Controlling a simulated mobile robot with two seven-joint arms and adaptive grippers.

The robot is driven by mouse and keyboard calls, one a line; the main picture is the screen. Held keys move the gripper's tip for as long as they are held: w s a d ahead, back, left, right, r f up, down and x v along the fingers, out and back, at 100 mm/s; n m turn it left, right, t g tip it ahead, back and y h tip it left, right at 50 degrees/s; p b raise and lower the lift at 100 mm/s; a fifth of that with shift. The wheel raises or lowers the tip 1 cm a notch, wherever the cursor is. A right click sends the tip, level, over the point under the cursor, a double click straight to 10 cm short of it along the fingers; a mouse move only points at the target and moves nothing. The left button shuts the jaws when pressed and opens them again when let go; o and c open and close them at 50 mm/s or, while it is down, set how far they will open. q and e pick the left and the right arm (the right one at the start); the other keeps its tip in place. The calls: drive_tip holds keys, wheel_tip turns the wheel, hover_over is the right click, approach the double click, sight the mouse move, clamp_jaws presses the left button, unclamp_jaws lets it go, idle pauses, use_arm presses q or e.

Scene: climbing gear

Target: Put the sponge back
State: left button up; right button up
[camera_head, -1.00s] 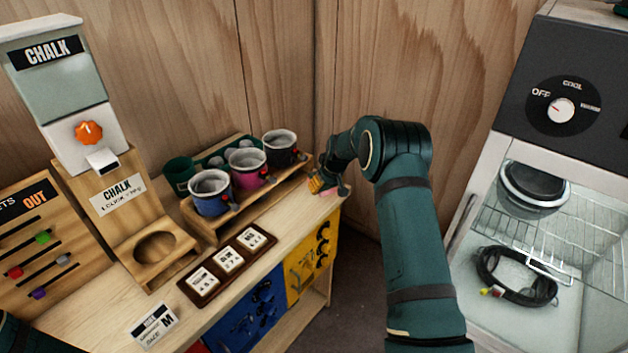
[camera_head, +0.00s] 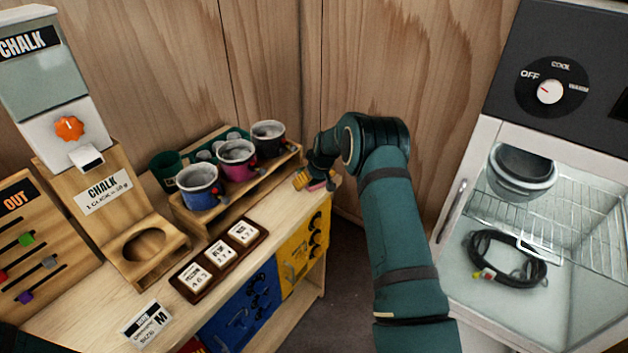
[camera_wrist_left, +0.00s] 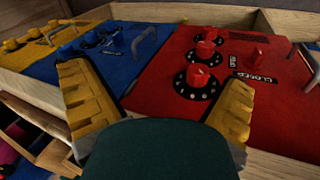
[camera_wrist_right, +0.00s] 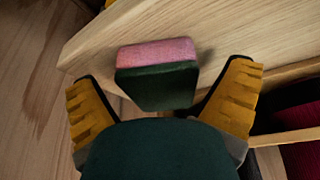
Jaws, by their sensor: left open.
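The sponge (camera_wrist_right: 157,76), pink on one layer and dark green on the other, is at the right end of the wooden bench top. In the head view only a small pink bit of it (camera_head: 317,186) shows between the fingers. My right gripper (camera_wrist_right: 163,107) is open around it, with a gap between the sponge and each yellow finger. In the head view the right gripper (camera_head: 315,183) reaches the bench's back right corner. My left gripper (camera_wrist_left: 158,100) is open and empty, facing the blue and red drawer fronts.
A wooden stand (camera_head: 245,178) with blue, pink and black cups is beside the right gripper. A dark tray (camera_head: 222,259) with white label tiles lies in front. The chalk dispenser (camera_head: 62,115) stands left.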

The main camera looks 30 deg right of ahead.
drive_tip(key=shift+r, duration=0.25)
drive_tip(key=v, duration=1.1)
drive_tip(key=shift+s+r, duration=0.2)
drive_tip(key=shift+r, duration=0.1)
